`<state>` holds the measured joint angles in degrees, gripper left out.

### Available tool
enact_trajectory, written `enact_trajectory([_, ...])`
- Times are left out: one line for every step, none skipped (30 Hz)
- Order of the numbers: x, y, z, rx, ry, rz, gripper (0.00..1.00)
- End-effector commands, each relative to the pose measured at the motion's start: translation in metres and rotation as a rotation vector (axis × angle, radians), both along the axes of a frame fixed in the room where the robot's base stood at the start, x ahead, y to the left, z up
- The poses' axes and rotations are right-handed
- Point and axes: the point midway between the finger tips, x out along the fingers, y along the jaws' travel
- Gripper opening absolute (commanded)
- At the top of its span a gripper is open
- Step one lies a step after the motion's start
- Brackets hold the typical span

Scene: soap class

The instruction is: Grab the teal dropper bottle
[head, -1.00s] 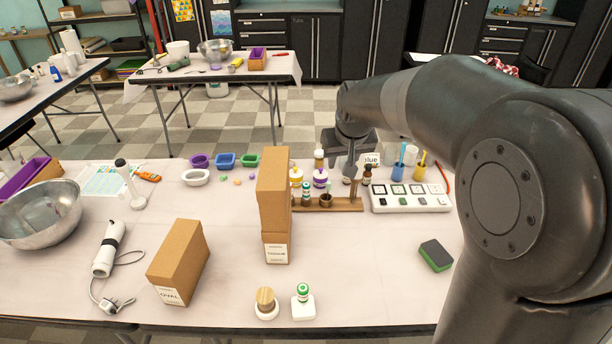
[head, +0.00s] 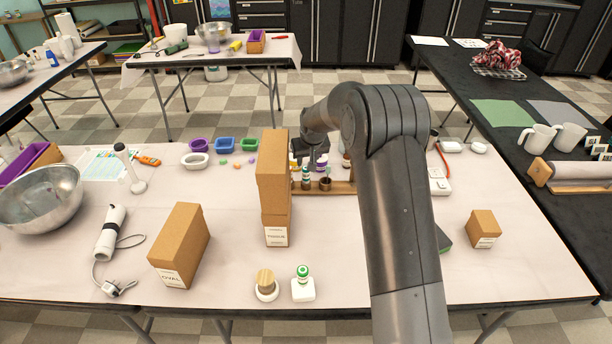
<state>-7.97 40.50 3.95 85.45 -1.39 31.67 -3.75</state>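A small bottle with teal-green and white bands (head: 306,177), which looks like the teal dropper bottle, stands upright in the wooden rack (head: 342,188), just right of the tall cardboard box. My gripper (head: 313,163) points down over the left part of the rack, close above and slightly right of this bottle. Its fingers are small and dark, and I cannot tell how wide they are apart or whether they touch the bottle. My arm hides the right end of the rack and the bottles behind it.
Stacked cardboard boxes (head: 273,185) stand directly left of the rack, close to my gripper. Purple, blue and green molds (head: 225,145) lie behind. A green-topped item on a white base (head: 303,284) and a brown box (head: 483,229) are nearer.

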Motion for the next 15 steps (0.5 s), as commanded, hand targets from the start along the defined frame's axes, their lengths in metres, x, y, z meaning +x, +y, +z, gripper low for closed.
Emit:
enact_trajectory([0.003, 0.001, -0.009, -0.001, 0.003, 0.0, 0.37])
enact_trajectory([0.004, 0.001, -0.014, -0.001, 0.003, 0.0, 0.37])
enact_trajectory([0.007, 0.002, -0.019, -0.001, 0.002, 0.0, 0.37])
enact_trajectory([0.008, 0.002, -0.024, -0.001, 0.002, 0.0, 0.37])
enact_trajectory([0.01, 0.003, -0.027, -0.001, 0.002, 0.0, 0.37])
enact_trajectory([0.012, 0.003, -0.031, 0.0, 0.001, 0.0, 0.37])
enact_trajectory([0.013, 0.003, -0.034, 0.0, 0.001, 0.0, 0.37])
enact_trajectory([0.014, 0.003, -0.037, 0.0, 0.001, -0.001, 0.37])
enact_trajectory([0.015, 0.004, -0.039, 0.0, 0.001, -0.001, 0.37])
enact_trajectory([0.015, 0.004, -0.04, 0.0, 0.001, -0.001, 0.37])
enact_trajectory([0.016, 0.004, -0.042, 0.0, 0.001, -0.001, 0.37])
enact_trajectory([0.016, 0.004, -0.044, 0.0, 0.001, -0.001, 0.37])
enact_trajectory([0.017, 0.004, -0.046, 0.0, 0.001, -0.001, 0.37])
enact_trajectory([0.018, 0.004, -0.049, 0.0, 0.002, -0.001, 0.37])
enact_trajectory([0.019, 0.004, -0.055, 0.0, 0.003, -0.001, 0.37])
